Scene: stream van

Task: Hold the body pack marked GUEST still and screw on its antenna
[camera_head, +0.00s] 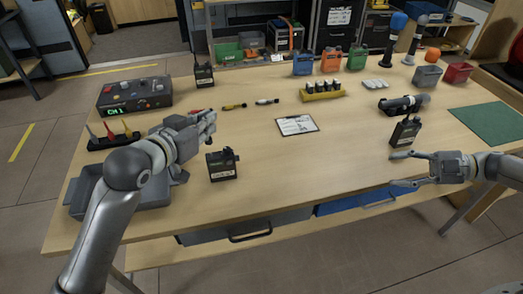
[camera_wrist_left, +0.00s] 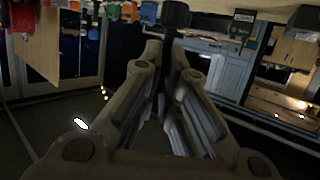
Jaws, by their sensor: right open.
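My left gripper (camera_head: 210,125) is above the left of the table; its fingers (camera_wrist_left: 168,75) close around a dark rod-like piece (camera_wrist_left: 176,14) with a wider end. I cannot tell for sure that it is the antenna. A black body pack (camera_head: 223,170) with a pale label stands on the table just below and right of this gripper. Another black pack (camera_head: 404,134) stands at the right, a third (camera_head: 203,75) at the back left. Their labels are too small to read, so I cannot tell which is GUEST. My right gripper (camera_head: 401,169) is open and empty, in front of the right pack.
A grey tray (camera_head: 130,197) lies under my left arm, near a control box (camera_head: 134,93). A clipboard (camera_head: 297,125) lies mid-table. A yellow battery rack (camera_head: 323,93), a dark microphone (camera_head: 403,105) and a green mat (camera_head: 492,122) lie further off. The front middle is clear.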

